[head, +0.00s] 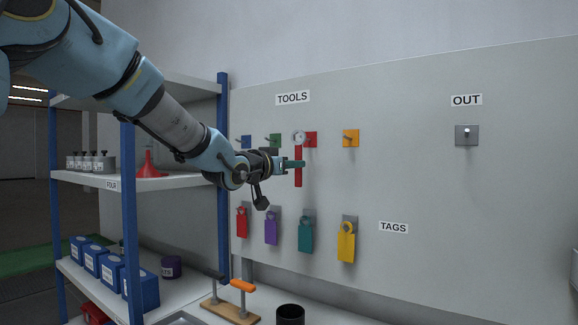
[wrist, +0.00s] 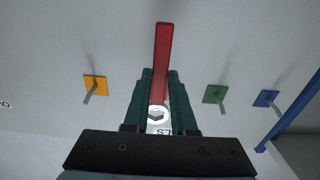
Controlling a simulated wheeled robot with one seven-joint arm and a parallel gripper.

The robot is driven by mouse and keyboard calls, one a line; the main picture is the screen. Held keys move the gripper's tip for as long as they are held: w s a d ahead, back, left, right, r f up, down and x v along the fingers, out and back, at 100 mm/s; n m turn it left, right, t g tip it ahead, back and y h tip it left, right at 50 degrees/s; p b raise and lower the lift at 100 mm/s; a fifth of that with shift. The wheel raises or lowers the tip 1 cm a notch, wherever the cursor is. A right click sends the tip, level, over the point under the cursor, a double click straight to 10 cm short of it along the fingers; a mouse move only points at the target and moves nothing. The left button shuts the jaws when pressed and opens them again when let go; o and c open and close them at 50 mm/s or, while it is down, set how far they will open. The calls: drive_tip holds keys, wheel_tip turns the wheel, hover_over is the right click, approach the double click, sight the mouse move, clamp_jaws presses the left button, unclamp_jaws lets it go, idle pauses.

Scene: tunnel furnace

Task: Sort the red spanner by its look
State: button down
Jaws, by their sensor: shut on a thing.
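The red spanner (head: 298,168) is upright in front of the tool board, with its pale round head at the top and its red handle hanging down. My gripper (head: 294,164) is shut on its handle from the left. In the wrist view the spanner (wrist: 162,55) runs between the two green fingers of my gripper (wrist: 160,78), and its pale head shows low between them. The head overlaps the red square hook plate (head: 311,139); I cannot tell whether it touches the hook. The OUT hook (head: 467,135) on a grey plate is empty.
Blue (head: 246,141), green (head: 273,140) and orange (head: 350,138) hooks are empty. Several coloured tags hang below, including a yellow one (head: 346,241). A shelf rack (head: 190,181) stands left. A wooden stand (head: 230,312) and a black cup (head: 290,314) are below. The board between orange and OUT is clear.

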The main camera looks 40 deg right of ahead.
drive_tip(key=shift+f+b+x, duration=0.2)
drive_tip(key=shift+x, duration=0.65)
drive_tip(key=shift+f+b+x, duration=0.15)
drive_tip(key=shift+f+x, duration=0.05)
drive_tip(key=shift+x, duration=0.7)
drive_tip(key=c, duration=0.7)
unclamp_jaws()
drive_tip(key=shift+o, duration=0.2)
drive_tip(key=shift+f, duration=0.1)
